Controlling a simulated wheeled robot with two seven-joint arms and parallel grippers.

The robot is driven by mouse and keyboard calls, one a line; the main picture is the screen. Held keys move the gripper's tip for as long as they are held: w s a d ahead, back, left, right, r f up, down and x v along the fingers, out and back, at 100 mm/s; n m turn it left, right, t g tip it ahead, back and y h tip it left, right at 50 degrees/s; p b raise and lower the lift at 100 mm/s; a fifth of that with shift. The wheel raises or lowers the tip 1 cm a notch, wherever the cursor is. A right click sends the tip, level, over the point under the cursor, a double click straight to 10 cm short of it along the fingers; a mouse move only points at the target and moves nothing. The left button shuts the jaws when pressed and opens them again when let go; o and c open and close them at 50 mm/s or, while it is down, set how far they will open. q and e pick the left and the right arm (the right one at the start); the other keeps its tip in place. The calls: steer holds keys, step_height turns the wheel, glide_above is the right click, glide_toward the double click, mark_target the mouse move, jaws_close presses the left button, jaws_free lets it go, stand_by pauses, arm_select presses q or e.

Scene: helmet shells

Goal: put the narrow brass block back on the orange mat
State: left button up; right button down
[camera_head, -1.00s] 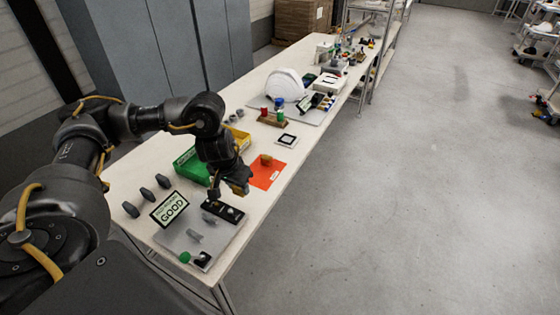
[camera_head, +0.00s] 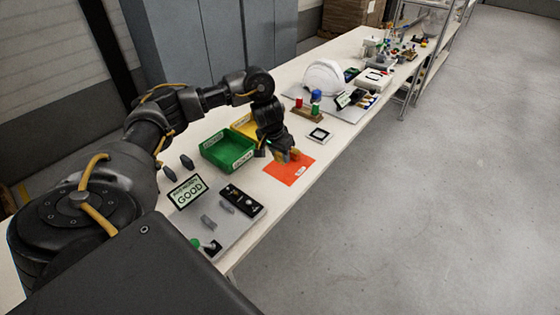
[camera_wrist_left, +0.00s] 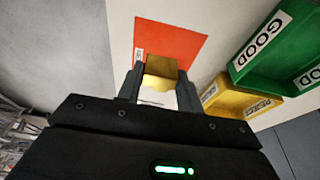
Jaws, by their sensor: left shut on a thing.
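Brass also shows at the gripper's right side in the head view (camera_head: 295,154). Whether the held block touches the mat is hidden. My right gripper is not in view.
A green bin (camera_head: 228,152) and a yellow bin (camera_head: 243,125) stand left of the mat. A grey board with a GOOD sign (camera_head: 187,191) lies nearer. A framed square (camera_head: 319,135) and a white helmet shell (camera_head: 324,77) are farther along. The table's right edge is close to the mat.

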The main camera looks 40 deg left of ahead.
arm_select(q)
steer(key=w+f, duration=0.1)
steer(key=f+b, duration=0.1)
steer(key=w+a+f, duration=0.1)
steer(key=f, duration=0.1)
steer(key=shift+w+a+b, duration=0.1)
steer(key=shift+w+b, duration=0.2)
steer(key=shift+w+f, duration=0.1)
steer(key=shift+w, duration=0.1)
steer(key=shift+s+a+b+x, duration=0.15)
steer(key=shift+b+x, duration=0.3)
steer(key=shift+x, duration=0.5)
steer(key=shift+s+a+b+x, duration=0.15)
steer(key=shift+b+x, duration=0.3)
steer(key=shift+x, duration=0.5)
steer(key=shift+d, duration=0.1)
steer(key=shift+s, duration=0.1)
steer(key=o, duration=1.1)
steer(key=shift+f, duration=0.15)
